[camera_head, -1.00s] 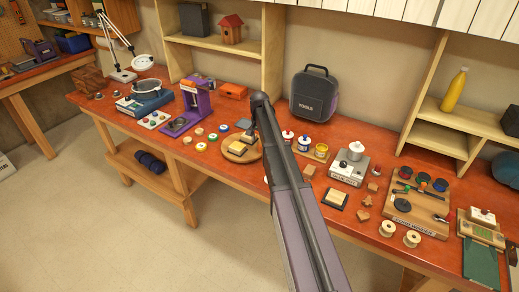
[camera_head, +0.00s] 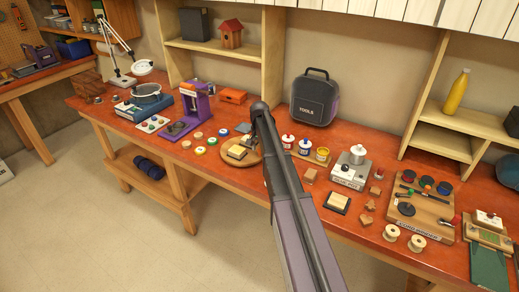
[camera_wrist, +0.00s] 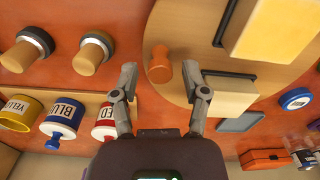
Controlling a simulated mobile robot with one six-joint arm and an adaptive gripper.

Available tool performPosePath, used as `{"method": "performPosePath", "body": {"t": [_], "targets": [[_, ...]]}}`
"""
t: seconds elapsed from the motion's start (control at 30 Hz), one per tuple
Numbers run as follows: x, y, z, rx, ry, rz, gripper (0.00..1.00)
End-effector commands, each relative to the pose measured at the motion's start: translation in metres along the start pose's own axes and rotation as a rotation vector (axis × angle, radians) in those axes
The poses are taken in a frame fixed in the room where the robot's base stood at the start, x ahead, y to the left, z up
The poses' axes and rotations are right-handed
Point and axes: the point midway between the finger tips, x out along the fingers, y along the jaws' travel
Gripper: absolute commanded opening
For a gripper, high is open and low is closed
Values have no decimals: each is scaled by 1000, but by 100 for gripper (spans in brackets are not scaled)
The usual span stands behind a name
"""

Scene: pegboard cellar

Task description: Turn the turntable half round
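The turntable is a round wooden disc (camera_head: 228,158) on the red-brown bench, left of my arm in the head view. It fills the upper right of the wrist view (camera_wrist: 200,25). It bears a yellow block on a dark base (camera_wrist: 268,28) and a tan block (camera_wrist: 226,97). An orange-brown round peg (camera_wrist: 161,65) stands near its rim. My gripper (camera_wrist: 160,71) is open, with one fingertip on each side of the peg in the wrist view. I see no contact with the peg. My arm hides most of the gripper in the head view.
Paint pots (camera_head: 304,146) stand close right of the turntable. Two tan knobs with dark collars (camera_wrist: 60,50) are near the gripper in the wrist view. Small round lids (camera_head: 198,150) and a purple machine (camera_head: 194,108) are to the left. A toolbox (camera_head: 316,97) stands behind.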

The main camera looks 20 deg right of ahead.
Motion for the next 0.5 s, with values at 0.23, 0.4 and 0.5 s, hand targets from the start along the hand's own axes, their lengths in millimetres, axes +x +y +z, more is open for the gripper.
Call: {"method": "performPosePath", "body": {"t": [0.23,0.4,0.5], "targets": [[0,0,0,0,0,0,0],[0,1,0,2,0,0,0],[0,3,-1,10,0,0,0]]}}
